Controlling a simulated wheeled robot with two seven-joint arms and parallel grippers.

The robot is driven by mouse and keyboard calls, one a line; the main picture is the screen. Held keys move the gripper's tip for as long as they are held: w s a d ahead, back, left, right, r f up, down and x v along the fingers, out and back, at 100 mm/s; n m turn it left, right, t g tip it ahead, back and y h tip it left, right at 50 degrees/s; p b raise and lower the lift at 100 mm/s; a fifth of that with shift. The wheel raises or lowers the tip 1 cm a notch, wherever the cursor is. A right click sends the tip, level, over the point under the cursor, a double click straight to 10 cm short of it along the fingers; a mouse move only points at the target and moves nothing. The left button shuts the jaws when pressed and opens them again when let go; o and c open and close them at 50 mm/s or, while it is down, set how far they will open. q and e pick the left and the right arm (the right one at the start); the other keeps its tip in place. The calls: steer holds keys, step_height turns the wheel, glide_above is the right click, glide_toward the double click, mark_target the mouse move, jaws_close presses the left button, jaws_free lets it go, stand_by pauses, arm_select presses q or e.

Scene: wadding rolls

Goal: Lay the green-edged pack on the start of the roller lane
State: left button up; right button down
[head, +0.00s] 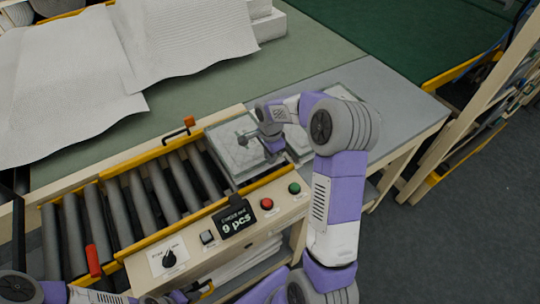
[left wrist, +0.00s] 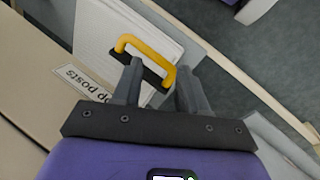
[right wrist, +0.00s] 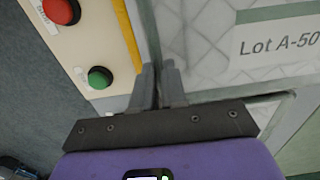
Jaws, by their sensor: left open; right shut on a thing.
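The green-edged pack (head: 229,154) is a flat, pale quilted slab with a grey-green border. It lies at the right end of the roller lane (head: 150,190), over the nearest rollers; whether it rests fully on them I cannot tell. The right wrist view shows its quilted face (right wrist: 207,40) and a "Lot A-50" label, cut off at the right. My right gripper (head: 259,146) is shut on the pack's edge, its fingertips (right wrist: 158,78) close together. My left gripper (head: 183,296) is low at the front; its fingers (left wrist: 160,85) stand open near a yellow handle (left wrist: 145,48).
A control panel with a red button (head: 266,204), a green button (head: 294,188) and a "9 pcs" display (head: 236,222) fronts the lane. A red lever (head: 93,261) stands at the left. White wadding sheets (head: 60,85) cover the back left.

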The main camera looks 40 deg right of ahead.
steer(key=shift+f+b, duration=0.55)
steer(key=shift+f, duration=0.05)
steer(key=c, duration=1.2)
jaws_free()
steer(key=shift+o, duration=0.2)
steer(key=shift+r+p, duration=0.45)
steer(key=shift+r, duration=0.1)
step_height(320, 180, up, 12)
steer(key=p, duration=0.1)
steer(key=shift+r, duration=0.1)
